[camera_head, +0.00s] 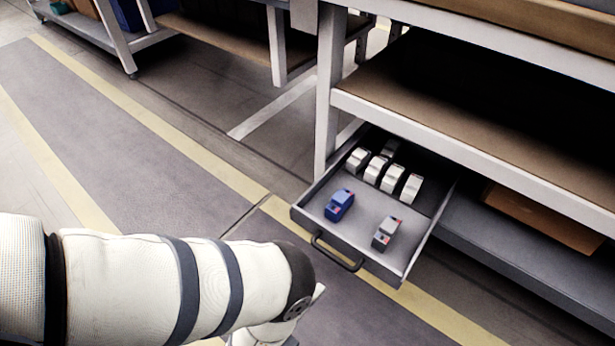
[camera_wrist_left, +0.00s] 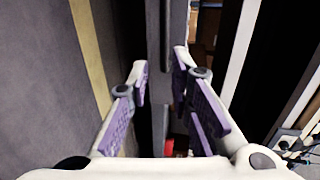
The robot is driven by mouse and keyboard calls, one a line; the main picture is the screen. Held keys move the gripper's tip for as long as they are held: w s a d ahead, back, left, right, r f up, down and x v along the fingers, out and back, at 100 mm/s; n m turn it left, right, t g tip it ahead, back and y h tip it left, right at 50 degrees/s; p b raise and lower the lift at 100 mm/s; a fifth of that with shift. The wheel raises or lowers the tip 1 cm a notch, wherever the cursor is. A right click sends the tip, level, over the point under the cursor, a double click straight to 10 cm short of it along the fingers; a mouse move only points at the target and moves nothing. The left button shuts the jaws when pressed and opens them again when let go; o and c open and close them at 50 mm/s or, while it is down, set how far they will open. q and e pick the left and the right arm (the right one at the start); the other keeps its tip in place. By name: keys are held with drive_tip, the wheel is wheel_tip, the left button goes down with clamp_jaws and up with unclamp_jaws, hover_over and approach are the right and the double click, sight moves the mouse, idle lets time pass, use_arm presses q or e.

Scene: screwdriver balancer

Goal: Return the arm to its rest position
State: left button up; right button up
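My left arm (camera_head: 170,285) comes in from the left in the head view and bends down at the bottom middle, in front of the drawer. Its gripper is hidden there below the arm. In the left wrist view my left gripper (camera_wrist_left: 161,68) has its purple-padded fingers apart with nothing held between them. A grey drawer front (camera_wrist_left: 160,110) and part of a dark handle (camera_wrist_left: 165,38) show beyond the fingertips, and I cannot tell how far off they are. My right gripper is in neither view.
The grey drawer (camera_head: 365,215) is pulled out from under a workbench, its handle (camera_head: 336,254) facing me. It holds a blue device (camera_head: 339,205), a grey one (camera_head: 387,234) and several white ones behind. A shelf (camera_head: 470,135) overhangs it at right. Floor left of it is clear.

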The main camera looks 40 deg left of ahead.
use_arm(q)
drive_tip(key=shift+s+r, duration=0.3)
drive_tip(key=shift+r, duration=0.1)
